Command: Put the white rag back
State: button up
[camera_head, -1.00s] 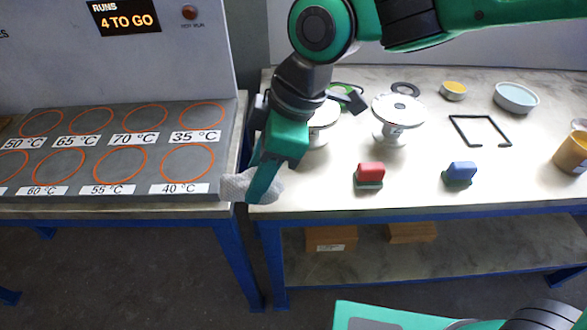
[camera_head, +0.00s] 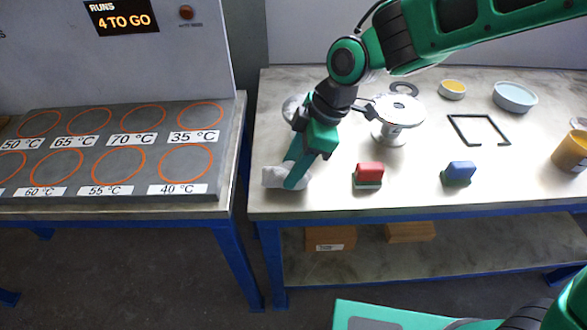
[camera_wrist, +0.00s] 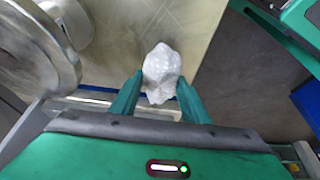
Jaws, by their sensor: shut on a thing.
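The white rag (camera_head: 274,176) is bunched up between the fingertips of my gripper (camera_head: 297,172), over the front left part of the right-hand table (camera_head: 330,200). In the wrist view the rag (camera_wrist: 161,72) is a crumpled pale lump between the two green fingers of my gripper (camera_wrist: 158,92). My gripper is shut on it. I cannot tell whether the rag touches the tabletop.
Two flanged vessels stand behind my gripper, one (camera_head: 398,118) in clear view and one mostly hidden by my arm. A red-topped block (camera_head: 369,173) and a blue-topped block (camera_head: 459,172) lie to the right. A black square frame (camera_head: 479,116) lies farther back.

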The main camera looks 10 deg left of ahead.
jog(key=shift+f, duration=1.05)
jog(key=o, duration=0.9)
jog(key=shift+o, duration=0.2)
jog(key=v, duration=1.2)
